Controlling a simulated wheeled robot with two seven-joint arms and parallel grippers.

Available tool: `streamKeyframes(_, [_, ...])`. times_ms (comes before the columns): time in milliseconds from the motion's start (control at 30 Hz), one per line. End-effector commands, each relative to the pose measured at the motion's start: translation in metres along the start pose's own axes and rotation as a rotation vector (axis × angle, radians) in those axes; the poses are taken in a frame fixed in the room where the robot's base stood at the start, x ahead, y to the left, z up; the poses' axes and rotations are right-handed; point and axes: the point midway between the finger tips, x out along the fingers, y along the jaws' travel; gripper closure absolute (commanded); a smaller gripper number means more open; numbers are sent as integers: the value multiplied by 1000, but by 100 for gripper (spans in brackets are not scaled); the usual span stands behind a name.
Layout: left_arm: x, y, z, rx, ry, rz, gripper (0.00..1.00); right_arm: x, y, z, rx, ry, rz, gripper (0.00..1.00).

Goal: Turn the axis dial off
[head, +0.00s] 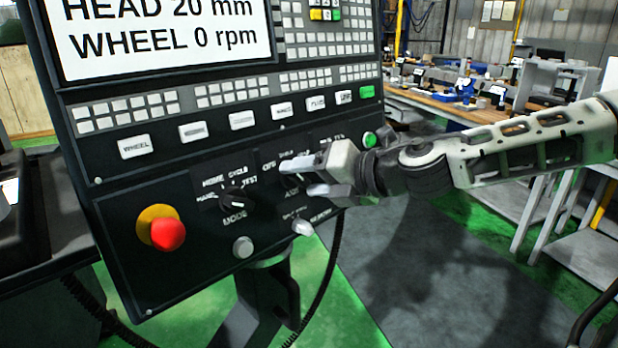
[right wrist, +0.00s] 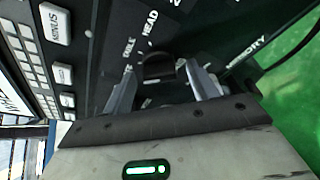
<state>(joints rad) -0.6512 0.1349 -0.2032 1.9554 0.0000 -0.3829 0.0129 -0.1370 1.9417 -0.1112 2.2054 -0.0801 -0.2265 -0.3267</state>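The axis dial (right wrist: 158,67) is a black knob on the dark control panel, with the labels TABLE and HEAD beside it in the right wrist view. In the head view my right gripper (head: 297,178) reaches in from the right and largely hides the dial. In the right wrist view, my right gripper's fingers stand apart on either side of the knob, with a visible gap at each side. Whether the fingertips reach past its top is hard to tell. My left gripper is not in view.
The mode dial (head: 235,201) is left of my right gripper, and a red emergency stop button (head: 166,233) is farther left. A screen (head: 165,35) above reads HEAD 20 mm and WHEEL 0 rpm. A pale knob (head: 302,227) sits just below the gripper. A workbench (head: 440,108) stands behind.

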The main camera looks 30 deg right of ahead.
Motion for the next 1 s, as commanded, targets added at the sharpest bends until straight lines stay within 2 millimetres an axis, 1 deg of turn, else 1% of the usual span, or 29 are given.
streamKeyframes(200, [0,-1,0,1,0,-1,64,-1,1,1,1,-1,1,41])
streamKeyframes(367, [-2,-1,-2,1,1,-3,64,-9,2,2,-2,-2,2,41])
streamKeyframes(567, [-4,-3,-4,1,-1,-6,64,-27,3,2,0,-5,5,41])
streamKeyframes(867, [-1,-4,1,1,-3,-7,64,-56,1,1,0,-5,4,41])
streamKeyframes(1000, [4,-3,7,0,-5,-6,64,-74,0,0,-5,-4,3,41])
